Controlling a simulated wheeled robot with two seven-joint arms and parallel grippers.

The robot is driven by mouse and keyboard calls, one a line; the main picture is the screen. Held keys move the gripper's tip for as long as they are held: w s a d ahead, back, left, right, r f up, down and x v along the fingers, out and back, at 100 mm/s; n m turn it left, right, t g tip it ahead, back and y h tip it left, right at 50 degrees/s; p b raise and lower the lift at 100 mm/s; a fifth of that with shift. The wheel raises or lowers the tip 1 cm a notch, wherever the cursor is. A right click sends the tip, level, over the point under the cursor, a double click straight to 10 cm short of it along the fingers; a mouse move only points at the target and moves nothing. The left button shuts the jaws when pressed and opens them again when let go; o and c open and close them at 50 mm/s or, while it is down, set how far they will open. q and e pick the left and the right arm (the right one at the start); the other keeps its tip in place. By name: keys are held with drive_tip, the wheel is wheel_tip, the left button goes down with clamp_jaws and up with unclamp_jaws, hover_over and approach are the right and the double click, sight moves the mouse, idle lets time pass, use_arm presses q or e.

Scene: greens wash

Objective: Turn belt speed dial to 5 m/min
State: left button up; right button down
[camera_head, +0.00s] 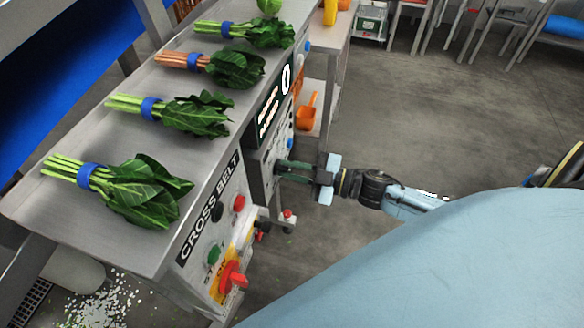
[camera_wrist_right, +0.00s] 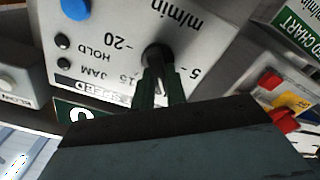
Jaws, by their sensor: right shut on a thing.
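The belt speed dial (camera_wrist_right: 157,56) is a dark knob on a light grey panel, seen upside down in the right wrist view. Printed marks around it include 5, 15, 20 and m/min, with a SPEED label. My right gripper (camera_wrist_right: 160,82) is shut on the dial, its green fingers on either side of it. The fingers partly cover the knob, so its pointer cannot be read. In the head view my right gripper (camera_head: 279,171) reaches the machine's side from the right and the dial is hidden. A black display (camera_head: 286,79) shows 0. My left gripper is not in view.
Several bunches of greens (camera_head: 151,188) lie on the steel top (camera_head: 100,235). The CROSS BELT panel (camera_head: 196,262) carries coloured buttons and a red switch (camera_head: 232,277) near my right arm. An orange scoop (camera_head: 306,114) is behind. The floor (camera_head: 440,120) at right is open.

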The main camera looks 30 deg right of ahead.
drive_tip(key=n, duration=0.3)
drive_tip(key=shift+f, duration=0.15)
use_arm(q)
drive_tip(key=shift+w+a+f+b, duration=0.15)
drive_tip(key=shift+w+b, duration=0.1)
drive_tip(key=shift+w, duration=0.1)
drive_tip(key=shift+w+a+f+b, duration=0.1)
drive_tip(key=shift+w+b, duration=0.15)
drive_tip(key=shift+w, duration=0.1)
use_arm(e)
drive_tip(key=shift+s+a+f+n, duration=0.1)
drive_tip(key=shift+f+n, duration=0.1)
drive_tip(key=shift+n, duration=1.75)
drive_tip(key=shift+s+a+f+n, duration=0.1)
drive_tip(key=shift+f+n, duration=0.05)
drive_tip(key=shift+n, duration=1.8)
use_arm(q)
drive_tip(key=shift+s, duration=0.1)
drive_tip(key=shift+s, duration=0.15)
use_arm(e)
drive_tip(key=c, duration=1.4)
unclamp_jaws()
drive_tip(key=shift+c, duration=0.2)
drive_tip(key=shift+d, duration=0.1)
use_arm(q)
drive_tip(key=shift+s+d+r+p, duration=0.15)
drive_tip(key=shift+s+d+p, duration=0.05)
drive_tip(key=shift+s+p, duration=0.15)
use_arm(e)
drive_tip(key=v, duration=1.3)
